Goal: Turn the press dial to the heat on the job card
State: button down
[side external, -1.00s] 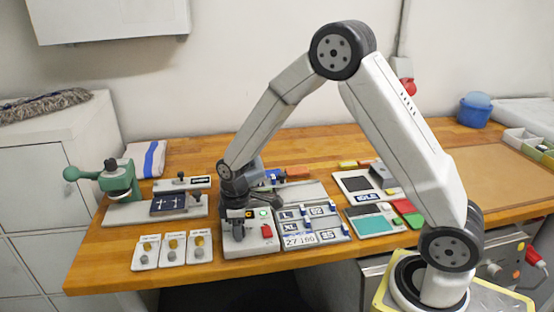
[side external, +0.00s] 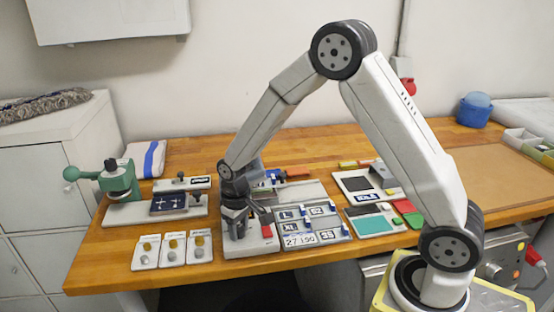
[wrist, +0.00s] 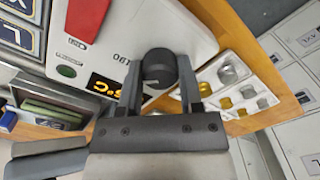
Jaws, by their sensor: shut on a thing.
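The press dial (wrist: 158,66) is a black round knob on a white control box, seen in the wrist view. My gripper (wrist: 159,88) has one finger on each side of the dial and is shut on it. The box's orange display (wrist: 104,88) is partly covered by a finger; its full reading cannot be told. In the side view my gripper (side external: 236,232) points down over the control box (side external: 262,247) and hides the dial and display. A white card (side external: 299,240) reads about "27 190"; I cannot tell if it is the job card.
A red switch (wrist: 87,16) sits on the same box. Cards with round pieces (side external: 172,248) lie left of it, and blue-lettered plates (side external: 287,214) lie right. A green hand press (side external: 117,180) stands at the left.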

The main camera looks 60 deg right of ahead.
aim_at(239, 227)
dwell(0.4)
jog(key=shift+c, duration=1.2)
grip_release()
jog(key=shift+r, duration=3.95)
jog(key=s+d+t, duration=0.1)
jog(key=s+t, duration=0.1)
jog(key=s, duration=1.2)
jog(key=shift+s+f+t, duration=0.3)
jog(key=shift+f, duration=0.1)
